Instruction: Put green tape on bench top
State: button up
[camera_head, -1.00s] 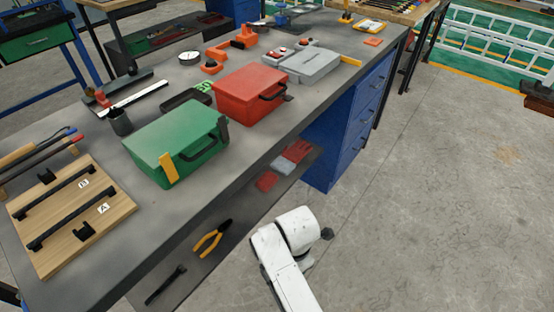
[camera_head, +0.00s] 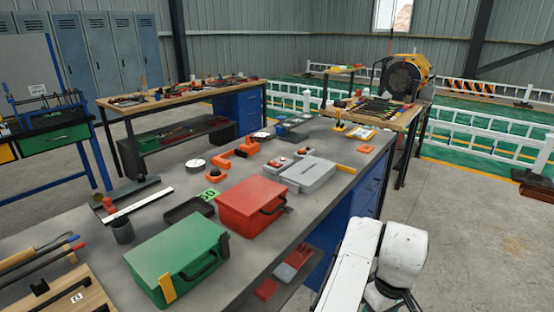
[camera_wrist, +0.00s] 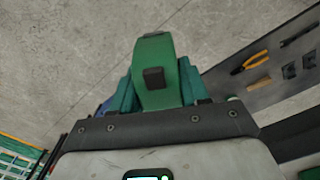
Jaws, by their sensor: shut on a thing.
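My gripper (camera_wrist: 157,88) shows in the wrist view, shut on the green tape (camera_wrist: 153,52). The tape is a rounded green piece with a dark square on its near side, held between two teal fingers. Bare concrete floor shows behind it. In the head view my gripper and the tape are out of sight; only my white arm shows at the lower right, beside the bench. The grey bench top (camera_head: 155,213) runs from the lower left toward the middle.
A green case (camera_head: 165,255), a red case (camera_head: 248,205) and a grey case (camera_head: 308,174) stand on the bench. A black tray (camera_head: 186,210) and dark cup (camera_head: 122,231) lie behind. Orange-handled pliers (camera_wrist: 248,63) lie on a grey surface. Bare bench lies between items.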

jog(key=s+a+f+m, duration=0.2)
jog(key=s+f+m, duration=0.15)
jog(key=s, duration=0.35)
notch_tip(320, 180, down, 9)
jog(key=s+m, duration=0.1)
jog(key=s, duration=0.1)
jog(key=shift+s+f+p, duration=0.15)
jog(key=shift+s+p, duration=0.2)
jog(key=shift+a, duration=0.2)
